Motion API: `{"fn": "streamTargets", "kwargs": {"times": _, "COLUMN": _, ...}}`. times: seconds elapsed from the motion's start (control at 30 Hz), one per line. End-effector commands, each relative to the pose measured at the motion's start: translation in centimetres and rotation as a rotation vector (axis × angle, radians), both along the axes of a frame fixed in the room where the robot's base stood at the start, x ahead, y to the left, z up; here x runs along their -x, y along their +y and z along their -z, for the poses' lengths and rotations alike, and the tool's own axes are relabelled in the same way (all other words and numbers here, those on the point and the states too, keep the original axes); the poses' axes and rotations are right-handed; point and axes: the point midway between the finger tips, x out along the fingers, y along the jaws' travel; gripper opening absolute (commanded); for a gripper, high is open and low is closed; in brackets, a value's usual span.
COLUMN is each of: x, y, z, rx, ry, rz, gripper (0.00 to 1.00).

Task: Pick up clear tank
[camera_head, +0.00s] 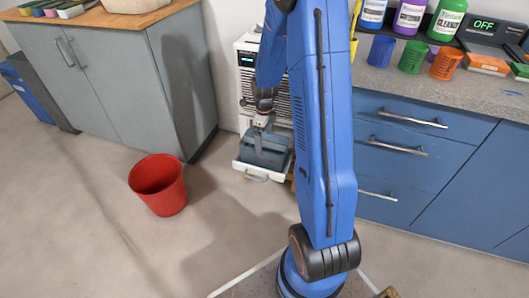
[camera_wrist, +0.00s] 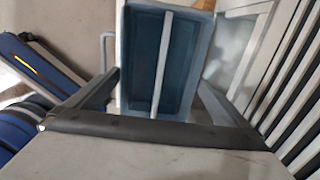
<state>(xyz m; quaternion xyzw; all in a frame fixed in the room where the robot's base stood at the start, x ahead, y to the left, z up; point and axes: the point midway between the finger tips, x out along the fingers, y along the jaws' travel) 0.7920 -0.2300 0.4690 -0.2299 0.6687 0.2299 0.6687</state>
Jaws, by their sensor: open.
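The clear tank (camera_wrist: 135,60) is a blue-tinted open-topped box with a pale bar (camera_wrist: 162,62) running along its middle. In the head view the tank (camera_head: 266,152) looks grey-blue and sits low at the front of a white appliance. My gripper (camera_head: 262,124) points down just above it in the head view. In the wrist view my gripper (camera_wrist: 160,84) is open, with one dark finger at either side of the tank's near end. Nothing is visibly held, and I cannot tell whether the fingers touch the tank.
The white appliance (camera_head: 245,58) with dark grilles stands between a grey cabinet (camera_head: 125,85) and blue drawers (camera_head: 395,145). A white pull-out front with a handle (camera_head: 256,178) lies under the tank. A red bucket (camera_head: 158,190) stands on open floor to the left.

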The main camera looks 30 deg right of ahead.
Motion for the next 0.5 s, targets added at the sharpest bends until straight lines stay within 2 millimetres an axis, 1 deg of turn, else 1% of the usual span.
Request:
{"fn": "streamTargets", "kwargs": {"times": 0.13, "x": 0.3, "y": 0.1, "z": 2.2, "rx": -0.001, "ry": 0.003, "rz": 0.000, "gripper": 1.00}}
{"fn": "streamTargets", "kwargs": {"times": 0.3, "x": 0.2, "y": 0.1, "z": 4.0, "rx": -0.001, "ry": 0.001, "rz": 0.000, "gripper": 1.00}}
{"fn": "streamTargets", "kwargs": {"times": 0.5, "x": 0.2, "y": 0.1, "z": 4.4, "rx": -0.001, "ry": -0.001, "rz": 0.000, "gripper": 1.00}}
